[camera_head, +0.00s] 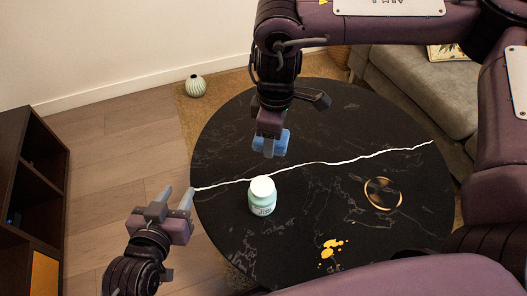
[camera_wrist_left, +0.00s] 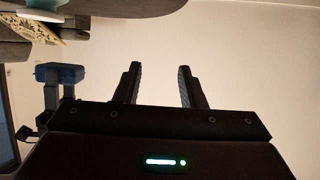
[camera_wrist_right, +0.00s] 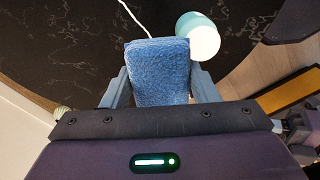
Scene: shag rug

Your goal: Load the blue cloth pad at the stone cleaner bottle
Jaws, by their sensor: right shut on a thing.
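The blue cloth pad (camera_wrist_right: 158,72) is held between the fingers of my right gripper (camera_wrist_right: 160,85). In the head view the pad (camera_head: 281,141) hangs over the round table, behind the bottle and apart from it. The stone cleaner bottle (camera_head: 262,197) is pale mint with a white lid and stands upright on the table. It also shows in the right wrist view (camera_wrist_right: 199,38), just beyond the pad. My left gripper (camera_head: 174,201) is open and empty by the table's left edge; its open fingers show in the left wrist view (camera_wrist_left: 158,88).
The round black marbled table (camera_head: 325,215) carries a white wavy line (camera_head: 340,162), a gold ring (camera_head: 383,194) and yellow-orange spots (camera_head: 331,247). A dark shelf (camera_head: 30,190) stands at left, a grey sofa (camera_head: 420,85) at upper right, and a ribbed vase (camera_head: 195,86) behind.

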